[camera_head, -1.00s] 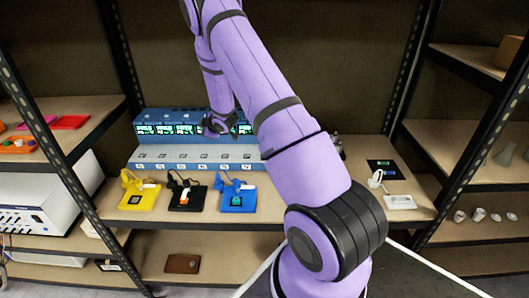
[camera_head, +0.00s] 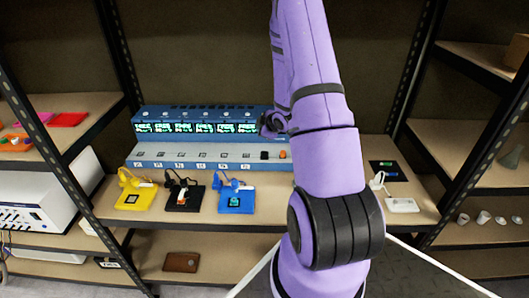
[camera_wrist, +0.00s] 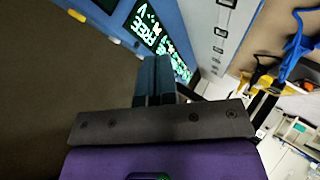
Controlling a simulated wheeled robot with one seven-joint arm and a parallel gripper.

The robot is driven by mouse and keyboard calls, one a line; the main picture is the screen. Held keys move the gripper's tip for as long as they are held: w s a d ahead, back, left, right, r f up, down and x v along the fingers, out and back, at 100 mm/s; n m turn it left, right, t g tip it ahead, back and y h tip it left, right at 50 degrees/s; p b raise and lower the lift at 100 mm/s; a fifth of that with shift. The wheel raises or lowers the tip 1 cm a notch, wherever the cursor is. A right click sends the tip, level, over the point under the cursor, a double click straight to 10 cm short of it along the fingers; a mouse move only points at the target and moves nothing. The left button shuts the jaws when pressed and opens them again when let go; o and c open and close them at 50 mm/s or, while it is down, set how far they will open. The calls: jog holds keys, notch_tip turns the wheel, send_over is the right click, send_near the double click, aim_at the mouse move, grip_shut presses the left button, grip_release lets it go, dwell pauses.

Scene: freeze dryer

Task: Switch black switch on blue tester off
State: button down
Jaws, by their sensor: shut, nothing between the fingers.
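The blue tester (camera_head: 185,115) stands at the back of the middle shelf, with a row of lit green screens and a pale sloped front panel. A black switch (camera_head: 264,155) sits near the right end of that panel, beside an orange knob (camera_head: 283,154). Whether the switch is on or off is too small to tell. My gripper (camera_head: 270,124) is in front of the tester's right end, above the switch and apart from it. In the wrist view my gripper's fingers (camera_wrist: 154,78) are shut and empty, with tester screens (camera_wrist: 150,28) beyond them.
Yellow (camera_head: 134,198), black (camera_head: 183,198) and blue (camera_head: 236,201) small devices with cables lie in front of the tester. A white device (camera_head: 402,205) lies at the right. Shelf posts stand on both sides. My arm hides the tester's right edge.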

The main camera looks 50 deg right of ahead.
aim_at(264, 153)
jog(key=shift+s+d+r, duration=0.1)
jog(key=shift+s+d, duration=0.1)
jog(key=shift+s, duration=0.2)
jog(key=shift+w+d+f, duration=0.1)
jog(key=shift+d+f, duration=0.05)
jog(key=shift+f, duration=1.3)
jog(key=shift+w+d+f, duration=0.1)
jog(key=shift+f, duration=1.4)
jog(key=shift+w+d+f, duration=0.1)
jog(key=shift+d+f, duration=0.05)
jog(key=shift+f, duration=1.3)
jog(key=shift+f, duration=0.15)
jog(key=shift+f, duration=0.25)
jog(key=shift+f, duration=0.3)
jog(key=shift+r, duration=0.1)
